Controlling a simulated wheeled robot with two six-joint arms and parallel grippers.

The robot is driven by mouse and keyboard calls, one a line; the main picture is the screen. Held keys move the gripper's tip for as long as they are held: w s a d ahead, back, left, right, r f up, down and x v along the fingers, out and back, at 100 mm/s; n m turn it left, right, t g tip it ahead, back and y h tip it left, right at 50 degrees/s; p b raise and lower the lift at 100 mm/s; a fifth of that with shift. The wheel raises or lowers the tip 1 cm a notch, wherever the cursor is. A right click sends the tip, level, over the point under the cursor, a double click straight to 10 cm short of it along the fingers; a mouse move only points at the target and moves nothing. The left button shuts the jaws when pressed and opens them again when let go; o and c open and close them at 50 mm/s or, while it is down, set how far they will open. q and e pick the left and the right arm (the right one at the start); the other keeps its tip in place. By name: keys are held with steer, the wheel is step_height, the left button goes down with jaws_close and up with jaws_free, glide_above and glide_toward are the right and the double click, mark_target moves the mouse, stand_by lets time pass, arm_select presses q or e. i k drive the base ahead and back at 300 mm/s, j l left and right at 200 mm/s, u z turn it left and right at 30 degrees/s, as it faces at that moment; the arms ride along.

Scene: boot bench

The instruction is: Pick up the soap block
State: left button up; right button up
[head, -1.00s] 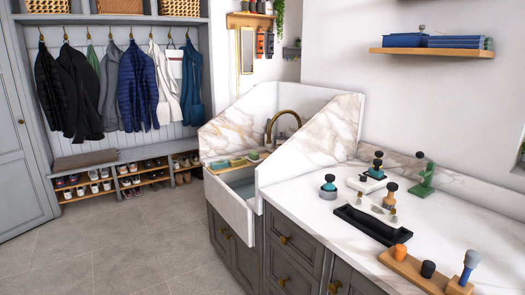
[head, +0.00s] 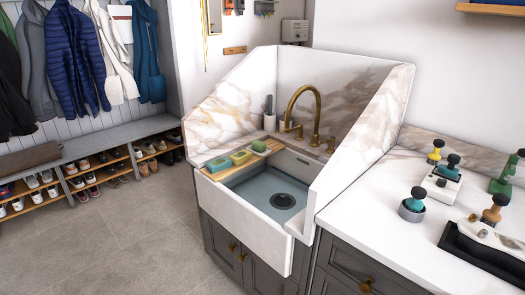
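A wooden board (head: 208,173) lies across the left side of the white sink (head: 240,213). On it sit a teal item (head: 219,163), a yellow block (head: 241,157) and a green block (head: 259,146) that seems to rest on something pale. The green one may be the soap block, but I cannot tell for certain which of them is soap. Neither of my grippers is in view.
A brass faucet (head: 312,110) rises behind the basin, with a marble splash wall (head: 380,97) to its right. The white counter (head: 385,180) on the right carries several knobbed tools and a black tray (head: 485,252). Floor (head: 120,240) in front at left is clear.

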mark_target(257, 145)
steer(key=i+j, duration=0.1)
steer(key=i+j+z, duration=0.15)
steer(key=z, duration=0.3)
steer(key=i+j+z, duration=0.1)
steer(key=j+z, duration=0.2)
steer(key=z, duration=0.2)
